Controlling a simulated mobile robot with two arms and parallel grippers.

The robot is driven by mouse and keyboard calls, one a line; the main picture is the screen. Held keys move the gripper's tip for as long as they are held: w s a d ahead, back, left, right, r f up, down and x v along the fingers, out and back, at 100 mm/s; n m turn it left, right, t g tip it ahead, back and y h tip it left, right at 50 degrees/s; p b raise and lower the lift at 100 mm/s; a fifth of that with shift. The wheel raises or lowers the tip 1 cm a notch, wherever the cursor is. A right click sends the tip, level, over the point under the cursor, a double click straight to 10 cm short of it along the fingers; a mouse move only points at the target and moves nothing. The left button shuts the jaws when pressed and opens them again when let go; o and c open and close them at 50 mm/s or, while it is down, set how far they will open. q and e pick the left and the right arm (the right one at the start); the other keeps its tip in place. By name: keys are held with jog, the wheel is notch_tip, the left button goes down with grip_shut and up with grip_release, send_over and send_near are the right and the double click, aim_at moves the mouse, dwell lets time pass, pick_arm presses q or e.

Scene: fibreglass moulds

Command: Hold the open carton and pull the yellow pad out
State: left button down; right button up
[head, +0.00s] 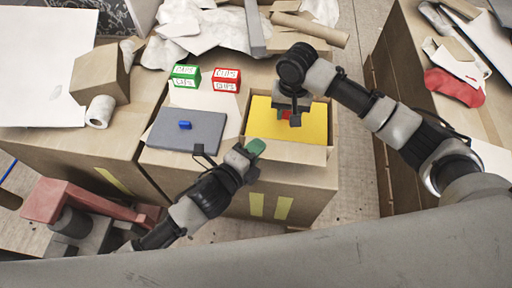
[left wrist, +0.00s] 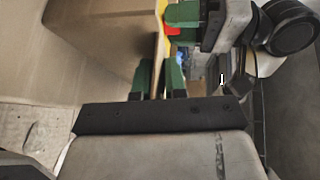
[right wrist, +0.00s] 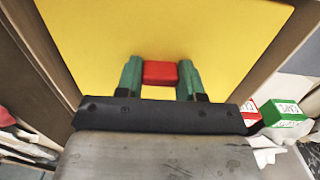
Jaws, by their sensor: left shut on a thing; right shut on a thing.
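The open carton (head: 320,151) has the yellow pad (head: 312,120) lying inside its walls. The pad has a small red grip block (right wrist: 160,72) on it and fills most of the right wrist view (right wrist: 150,30). My right gripper (head: 288,113) is above the pad, its green fingers shut on the red block. My left gripper (head: 254,149) is at the carton's near rim. In the left wrist view its green fingers (left wrist: 158,80) are shut on the carton's thin wall (left wrist: 157,55), with the right gripper close by.
Left of the carton lies a grey panel (head: 188,131) with a blue knob (head: 185,125). Behind it stand a green box (head: 185,74) and a red box (head: 226,79). A cardboard tube (head: 310,28) and crumpled white sheets (head: 220,30) lie at the back.

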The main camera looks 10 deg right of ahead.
pick_arm(q)
jog(key=shift+f, duration=0.1)
pick_arm(e)
jog(key=shift+r, duration=4)
pick_arm(q)
jog(key=c, duration=1.2)
grip_release()
jog(key=shift+o, duration=0.2)
jog(key=s+a, duration=0.2)
jog(key=s, duration=0.6)
jog(key=shift+s+a, duration=0.25)
jog(key=shift+s, duration=0.05)
